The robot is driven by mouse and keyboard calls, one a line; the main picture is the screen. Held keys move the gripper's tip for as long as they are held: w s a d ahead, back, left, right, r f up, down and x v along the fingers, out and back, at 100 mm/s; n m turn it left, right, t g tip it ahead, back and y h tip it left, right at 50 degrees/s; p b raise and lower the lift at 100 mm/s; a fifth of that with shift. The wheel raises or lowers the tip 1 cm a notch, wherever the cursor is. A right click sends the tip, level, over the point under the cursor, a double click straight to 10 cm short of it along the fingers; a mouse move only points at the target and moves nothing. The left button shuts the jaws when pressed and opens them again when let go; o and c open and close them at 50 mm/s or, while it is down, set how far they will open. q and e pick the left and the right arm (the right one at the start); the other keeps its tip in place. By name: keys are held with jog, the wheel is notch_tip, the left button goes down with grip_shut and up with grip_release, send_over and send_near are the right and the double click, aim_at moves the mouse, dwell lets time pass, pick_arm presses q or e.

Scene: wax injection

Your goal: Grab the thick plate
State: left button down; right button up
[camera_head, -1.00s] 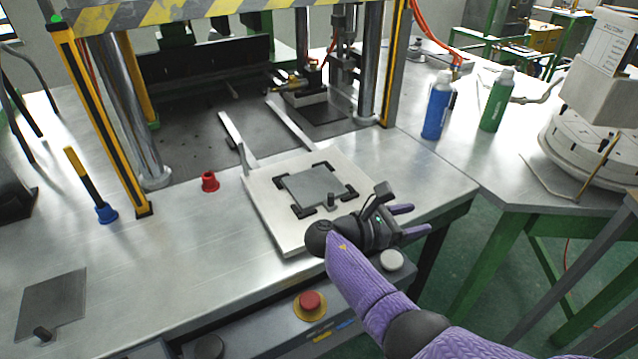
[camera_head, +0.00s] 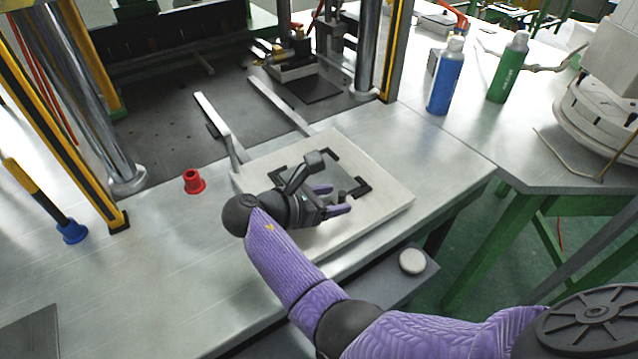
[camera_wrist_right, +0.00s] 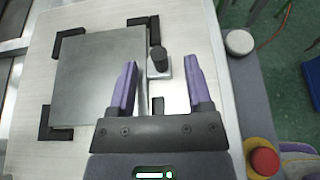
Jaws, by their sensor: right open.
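A grey square metal plate (camera_head: 341,178) lies flat between black corner brackets on a pale square board (camera_head: 390,203). In the right wrist view the plate (camera_wrist_right: 98,78) has a small tab at its right edge with an upright black knob (camera_wrist_right: 160,60). My right gripper (camera_head: 331,199) is open and empty over the board. In the wrist view its purple fingers (camera_wrist_right: 160,72) point towards the knob, one on each side, seemingly apart from it. I cannot judge the height gap. My left gripper is out of view.
Another grey plate (camera_head: 30,338) lies at the lower left of the table. A red cup-shaped part (camera_head: 194,182) stands left of the board. The press with its posts and two rails is behind. Blue (camera_head: 446,78) and green (camera_head: 508,68) bottles stand at the right.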

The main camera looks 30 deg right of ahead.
jog(key=shift+x, duration=1.05)
jog(key=shift+a+r, duration=0.1)
grip_shut()
jog(key=shift+w, duration=0.1)
